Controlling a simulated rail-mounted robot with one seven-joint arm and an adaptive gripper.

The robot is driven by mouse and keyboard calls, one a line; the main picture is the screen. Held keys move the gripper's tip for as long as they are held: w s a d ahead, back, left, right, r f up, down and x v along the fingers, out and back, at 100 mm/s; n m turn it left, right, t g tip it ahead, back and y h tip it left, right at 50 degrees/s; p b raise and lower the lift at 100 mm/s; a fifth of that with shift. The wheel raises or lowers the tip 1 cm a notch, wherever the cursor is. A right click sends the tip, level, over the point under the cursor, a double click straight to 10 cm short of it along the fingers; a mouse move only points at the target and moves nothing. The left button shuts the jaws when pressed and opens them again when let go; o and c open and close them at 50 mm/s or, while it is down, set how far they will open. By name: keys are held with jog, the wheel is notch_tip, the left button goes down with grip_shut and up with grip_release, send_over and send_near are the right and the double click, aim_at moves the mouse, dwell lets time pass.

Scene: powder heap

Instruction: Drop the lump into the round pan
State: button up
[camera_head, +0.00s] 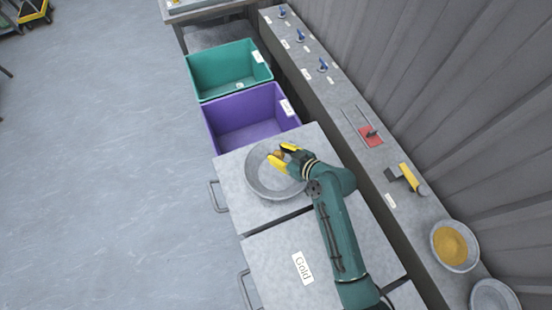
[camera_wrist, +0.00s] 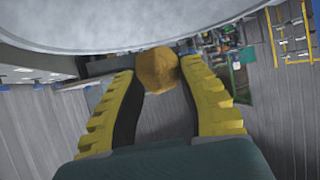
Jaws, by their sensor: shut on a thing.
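The lump (camera_wrist: 157,72) is golden-brown and roughly round. My gripper (camera_head: 281,154) has yellow fingers and is shut on the lump, which sits between the fingertips in the wrist view. In the head view the lump shows as a small brown spot (camera_head: 279,154) between the fingers. The round pan (camera_head: 263,183) is grey and shallow and stands on the far metal cabinet top. My gripper is over the upper right part of the pan. A grey curved surface, seemingly the pan (camera_wrist: 150,25), fills the top of the wrist view. The exact height of the lump is unclear.
Purple (camera_head: 240,119) and teal (camera_head: 228,68) open bins stand beyond the cabinet. A ledge along the wall holds a bowl of yellow powder (camera_head: 452,246), a grey bowl (camera_head: 494,296), a yellow-handled tool (camera_head: 411,177) and blue valves.

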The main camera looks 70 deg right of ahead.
notch_tip(320, 180, down, 3)
jog(key=shift+r+b, duration=0.1)
jog(key=shift+b, duration=0.6)
jog(key=shift+r, duration=0.1)
jog(key=o, duration=1.1)
jog(key=shift+s, duration=0.1)
jog(key=v, duration=1.2)
